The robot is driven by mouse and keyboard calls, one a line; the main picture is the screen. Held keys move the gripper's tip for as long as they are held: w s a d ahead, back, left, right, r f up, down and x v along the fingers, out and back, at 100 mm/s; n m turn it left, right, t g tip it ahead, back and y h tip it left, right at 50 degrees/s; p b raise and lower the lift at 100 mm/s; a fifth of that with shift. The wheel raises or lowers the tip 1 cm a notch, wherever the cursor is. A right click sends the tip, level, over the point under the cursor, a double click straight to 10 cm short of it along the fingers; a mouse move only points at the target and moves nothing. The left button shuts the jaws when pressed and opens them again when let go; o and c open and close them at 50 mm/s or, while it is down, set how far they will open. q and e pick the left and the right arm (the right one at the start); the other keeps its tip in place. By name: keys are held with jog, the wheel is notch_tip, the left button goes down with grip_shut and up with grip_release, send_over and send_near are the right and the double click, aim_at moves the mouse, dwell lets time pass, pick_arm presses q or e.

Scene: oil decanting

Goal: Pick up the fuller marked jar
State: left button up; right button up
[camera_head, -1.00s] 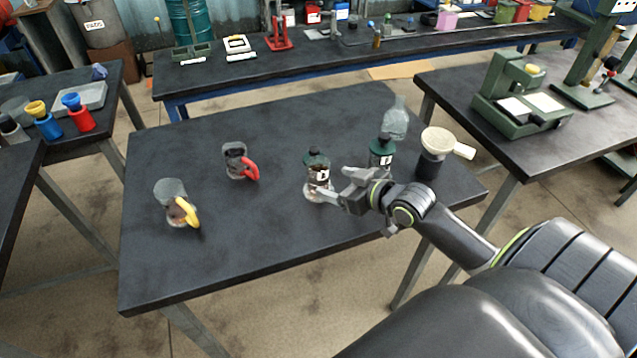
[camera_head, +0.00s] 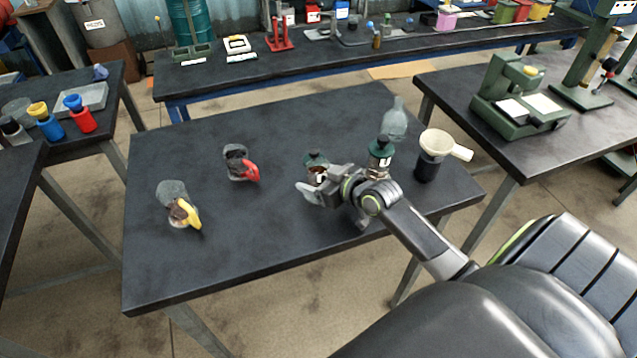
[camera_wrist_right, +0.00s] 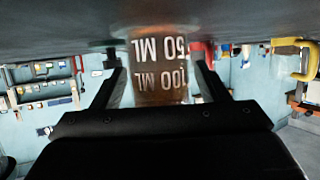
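In the right wrist view, a brown-filled jar (camera_wrist_right: 159,72) with upside-down "50 ML" and "100 ML" marks sits between the two fingers of my right gripper (camera_wrist_right: 157,80). The fingers are apart, with slim gaps seeming to show beside the jar. I cannot compare the two fill levels. My left gripper is not in view.
A clear bottle (camera_head: 394,120) and a dark container with a cream funnel (camera_head: 440,146) stand at the table's right. A red-handled jug (camera_head: 238,162) and a yellow-handled jug (camera_head: 178,205) stand at the left. The table's middle and front left are clear.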

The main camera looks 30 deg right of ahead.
jog(key=c, duration=1)
jog(key=shift+c, duration=0.2)
jog(key=shift+r, duration=0.15)
